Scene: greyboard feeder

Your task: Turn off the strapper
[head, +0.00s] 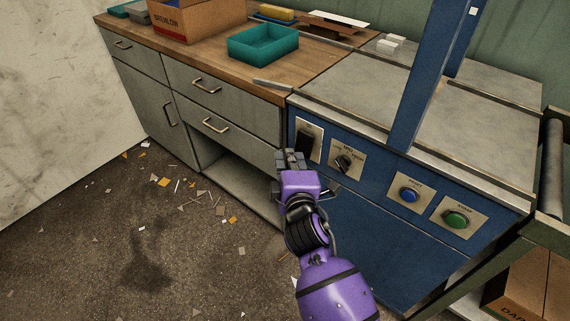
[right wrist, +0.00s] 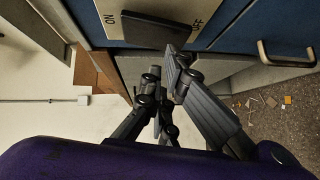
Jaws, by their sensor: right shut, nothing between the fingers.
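The strapper (head: 350,240) is a blue machine with a grey metal top and a blue upright post. Its front panel carries a dark rocker switch (head: 309,138) on a pale plate at the left end. In the right wrist view the rocker switch (right wrist: 160,28) shows between the words ON and OFF. I cannot tell which way it is set. My right gripper (head: 291,159) is shut and empty, just in front of and below the switch plate. Its dark fingers (right wrist: 164,78) point toward the switch; I cannot tell whether they touch it. My left gripper is not in view.
Right of the switch are a black knob (head: 344,162), a blue button (head: 409,195) and a green button (head: 456,219). A wooden-topped cabinet (head: 215,95) with a teal tray (head: 263,45) adjoins on the left. Scraps litter the otherwise open floor.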

